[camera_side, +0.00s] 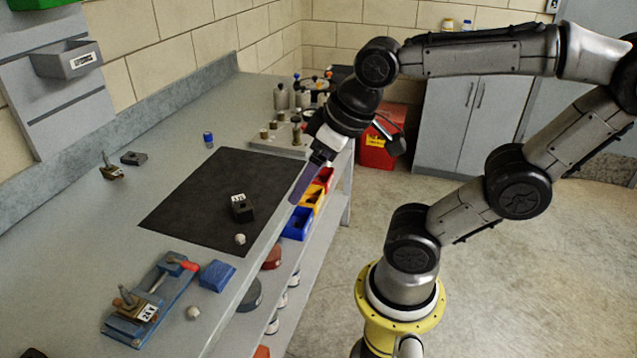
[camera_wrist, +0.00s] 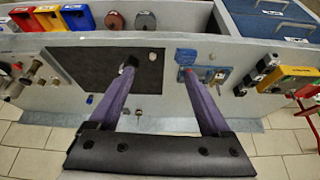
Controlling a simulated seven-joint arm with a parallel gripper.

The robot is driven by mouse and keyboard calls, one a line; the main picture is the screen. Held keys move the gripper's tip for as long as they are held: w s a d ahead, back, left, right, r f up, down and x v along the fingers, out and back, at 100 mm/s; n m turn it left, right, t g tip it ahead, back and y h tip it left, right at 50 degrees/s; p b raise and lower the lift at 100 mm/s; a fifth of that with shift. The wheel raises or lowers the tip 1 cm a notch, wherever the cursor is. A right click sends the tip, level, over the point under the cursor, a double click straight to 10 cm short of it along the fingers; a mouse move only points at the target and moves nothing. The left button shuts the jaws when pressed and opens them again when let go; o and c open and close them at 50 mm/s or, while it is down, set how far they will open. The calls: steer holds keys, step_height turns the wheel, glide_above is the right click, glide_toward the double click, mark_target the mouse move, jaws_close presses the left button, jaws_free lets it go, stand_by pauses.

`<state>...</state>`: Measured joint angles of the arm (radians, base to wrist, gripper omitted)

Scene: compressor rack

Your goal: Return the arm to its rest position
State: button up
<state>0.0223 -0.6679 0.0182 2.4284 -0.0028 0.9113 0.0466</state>
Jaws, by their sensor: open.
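My gripper (camera_side: 300,186) hangs over the right edge of the workbench (camera_side: 110,225), above the front edge of the black mat (camera_side: 185,200). Its two long purple fingers stand apart with nothing between them in the wrist view (camera_wrist: 158,73). My arm reaches in from the right, bent, with the wrist raised above the bench. A dark block with a white label (camera_side: 243,211) sits on the mat, apart from the gripper in the side view. In the wrist view, the left fingertip overlaps the block's area, and I cannot tell the gap.
A blue fixture with a labelled part and red handle (camera_side: 150,305) stands near the front, beside a blue block (camera_side: 217,276). Small white pieces (camera_side: 240,239) lie nearby. A grey rack with several fittings (camera_side: 280,135) stands at the back. Coloured bins (camera_side: 297,223) sit below the bench edge. Open floor lies right.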

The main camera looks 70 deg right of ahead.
steer(key=shift+s+a+f+n, duration=0.15)
steer(key=shift+s+f+n, duration=0.05)
steer(key=shift+s, duration=0.3)
steer(key=shift+s+a+f+n, duration=0.1)
steer(key=shift+s+f+n, duration=0.1)
steer(key=shift+s, duration=0.25)
stand_by(0.6)
